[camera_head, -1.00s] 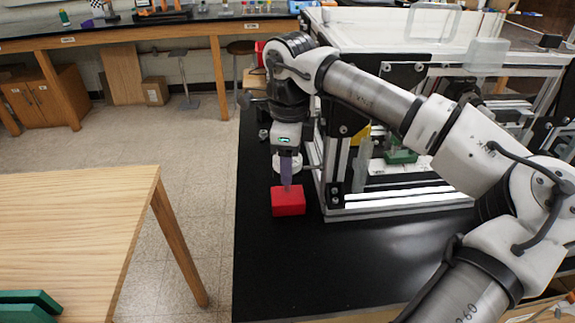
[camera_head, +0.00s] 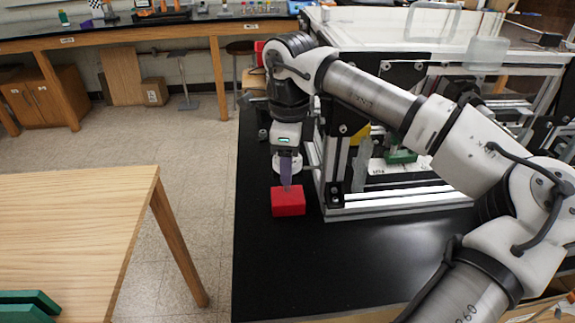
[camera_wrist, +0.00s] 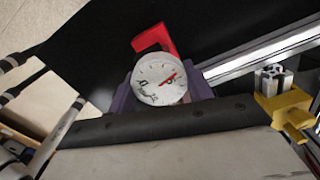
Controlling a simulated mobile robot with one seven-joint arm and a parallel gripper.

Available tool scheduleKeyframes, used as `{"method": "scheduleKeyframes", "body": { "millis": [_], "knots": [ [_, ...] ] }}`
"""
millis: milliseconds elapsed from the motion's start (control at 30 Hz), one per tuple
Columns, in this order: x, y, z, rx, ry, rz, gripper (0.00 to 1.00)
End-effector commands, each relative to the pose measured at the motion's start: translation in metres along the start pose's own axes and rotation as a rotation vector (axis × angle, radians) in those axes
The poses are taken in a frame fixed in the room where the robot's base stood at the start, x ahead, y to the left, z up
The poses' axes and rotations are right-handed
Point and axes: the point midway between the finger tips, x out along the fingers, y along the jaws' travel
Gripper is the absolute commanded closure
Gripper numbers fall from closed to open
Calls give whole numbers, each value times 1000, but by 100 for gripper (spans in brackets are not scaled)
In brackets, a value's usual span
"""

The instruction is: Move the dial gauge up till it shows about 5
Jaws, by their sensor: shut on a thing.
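The dial gauge (camera_wrist: 160,82) has a round white face with a red needle, close up in the wrist view. The needle points to the upper right of the picture; the numbers are too small to read. My gripper (camera_head: 287,172) points down with its purple fingers (camera_wrist: 122,101) on both sides of the gauge, shut on it. A red block (camera_head: 288,201) sits on the black bench right under the fingers; it also shows behind the gauge in the wrist view (camera_wrist: 155,40). I cannot tell whether the gauge's tip touches the block.
The aluminium extrusion frame (camera_head: 400,207) stands close to the right of my gripper. A yellow part (camera_wrist: 288,110) on it shows at the right in the wrist view. The black bench (camera_head: 350,265) is clear in front. A wooden table (camera_head: 75,230) stands left.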

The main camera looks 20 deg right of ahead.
Motion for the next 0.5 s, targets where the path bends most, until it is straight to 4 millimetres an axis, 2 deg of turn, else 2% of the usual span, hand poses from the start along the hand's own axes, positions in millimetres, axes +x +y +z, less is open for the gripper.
{"method": "scheduleKeyframes", "body": {
  "millis": [67, 100, 300, 500],
  "knots": [
    [1, 0, 0, 0, 0, -1, 100],
    [0, 0, 0, 0, 0, -1, 48],
    [0, 0, 0, 0, 0, -1, 24],
    [2, 0, 0, 0, 1, 1, 24]
  ]
}}
